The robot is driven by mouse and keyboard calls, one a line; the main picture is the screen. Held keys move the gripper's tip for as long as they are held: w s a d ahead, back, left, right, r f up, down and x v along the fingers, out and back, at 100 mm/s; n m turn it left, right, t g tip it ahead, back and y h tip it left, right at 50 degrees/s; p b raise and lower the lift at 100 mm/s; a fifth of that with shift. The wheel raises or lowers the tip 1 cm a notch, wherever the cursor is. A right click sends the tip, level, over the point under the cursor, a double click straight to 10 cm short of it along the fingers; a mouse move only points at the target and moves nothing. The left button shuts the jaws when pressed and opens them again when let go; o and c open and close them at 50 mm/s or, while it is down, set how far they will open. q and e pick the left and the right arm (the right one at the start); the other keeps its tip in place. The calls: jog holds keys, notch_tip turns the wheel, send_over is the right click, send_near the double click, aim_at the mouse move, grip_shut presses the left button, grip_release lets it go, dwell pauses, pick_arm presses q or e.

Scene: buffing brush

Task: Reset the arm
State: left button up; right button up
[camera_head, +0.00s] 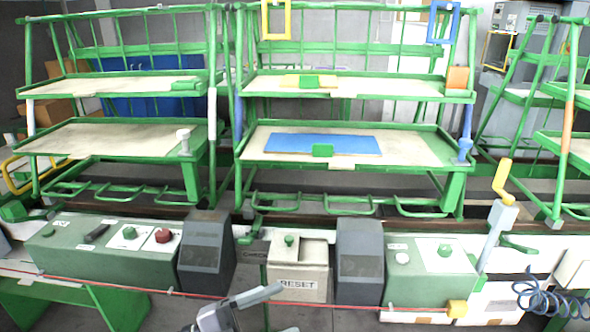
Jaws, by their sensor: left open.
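My left gripper (262,308) is at the bottom middle of the head view, partly cut off by the lower edge. It is open, with one grey finger reaching up and right, and nothing shows between its fingers. It appears just in front of and below a beige box marked RESET (300,284), which has a green knob (290,240) on top. I cannot tell whether the finger touches the box. My right gripper is not in view.
Dark sloped boxes (207,252) (359,262) flank the RESET box. Green control panels (105,246) (430,272) stand left and right; the left one has a red knob (163,236). A red cord (130,287) runs across the front. Green racks (345,170) stand behind.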

pick_arm(q)
jog(key=a+f+n+t+y+p, duration=0.2)
jog(key=a+f+n+t+y, duration=0.65)
jog(key=n, duration=0.65)
jog(key=s+a+f+n+g+y, duration=0.5)
jog(key=s+a+f+n+y, duration=0.1)
jog(key=s+f, duration=0.5)
jog(key=shift+s+a+y+p, duration=0.3)
jog(key=shift+s+a+y, duration=0.5)
jog(key=shift+a, duration=0.4)
